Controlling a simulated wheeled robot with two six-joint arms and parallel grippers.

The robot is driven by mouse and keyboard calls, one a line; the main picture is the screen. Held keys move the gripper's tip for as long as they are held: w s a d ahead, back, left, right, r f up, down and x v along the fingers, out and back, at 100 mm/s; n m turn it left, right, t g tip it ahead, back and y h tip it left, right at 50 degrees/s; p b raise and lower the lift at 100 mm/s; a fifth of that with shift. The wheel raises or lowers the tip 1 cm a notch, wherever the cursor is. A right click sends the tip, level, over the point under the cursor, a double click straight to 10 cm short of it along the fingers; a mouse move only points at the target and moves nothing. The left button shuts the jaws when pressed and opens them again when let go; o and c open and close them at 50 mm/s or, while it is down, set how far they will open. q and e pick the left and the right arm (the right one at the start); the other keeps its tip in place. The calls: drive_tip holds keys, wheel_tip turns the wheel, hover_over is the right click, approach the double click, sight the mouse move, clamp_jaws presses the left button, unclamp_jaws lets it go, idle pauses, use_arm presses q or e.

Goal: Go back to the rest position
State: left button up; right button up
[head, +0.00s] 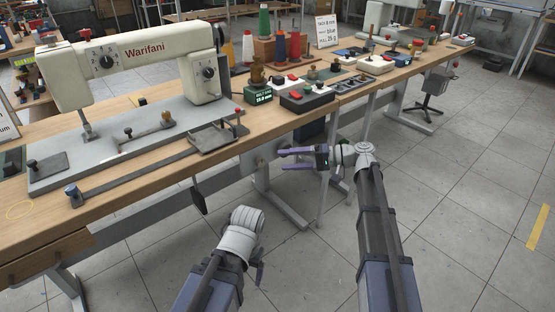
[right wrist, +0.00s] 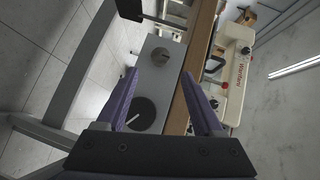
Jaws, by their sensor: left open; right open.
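My right gripper (head: 300,158) is open and empty, pointing left over the floor, off the front edge of the table. Its two purple fingers also show in the right wrist view (right wrist: 165,95), apart, with nothing between them. My left gripper (head: 259,264) is at the lower middle of the head view, in front of the table. It is mostly hidden behind its own wrist, and I see nothing held in it. Neither gripper touches the table or anything on it.
A cream Warifani sewing machine (head: 133,52) stands on the wooden table (head: 118,204). Several thread spools, a dark box (head: 307,101) with buttons and a sign (head: 326,30) stand farther along. Below the table are grey legs (head: 277,196) and a grey control box (right wrist: 158,75). Tiled floor is free at right.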

drive_tip(key=shift+d, duration=0.35)
drive_tip(key=s+a+f+n+g+h, duration=0.1)
drive_tip(key=s+a+f+g+h, duration=0.1)
drive_tip(key=s+a+f+h, duration=0.4)
drive_tip(key=s+a+f+n+g+h, duration=0.1)
drive_tip(key=s+a+f+g+h, duration=0.15)
drive_tip(key=s+f, duration=0.6)
drive_tip(key=s+d+f+n+t+h, duration=0.1)
drive_tip(key=s+d+f+h, duration=0.1)
drive_tip(key=s+d+h, duration=0.3)
drive_tip(key=s+d+f+n+t+h, duration=0.1)
drive_tip(key=s+f+h, duration=0.1)
drive_tip(key=s+h, duration=0.35)
wheel_tip(320, 180, up, 35)
drive_tip(key=s+y+p, duration=0.1)
drive_tip(key=y+p, duration=0.1)
drive_tip(key=p, duration=3.2)
drive_tip(key=shift+s+a+r+p, duration=0.15)
drive_tip(key=shift+s+p, duration=0.05)
drive_tip(key=shift+p, duration=0.2)
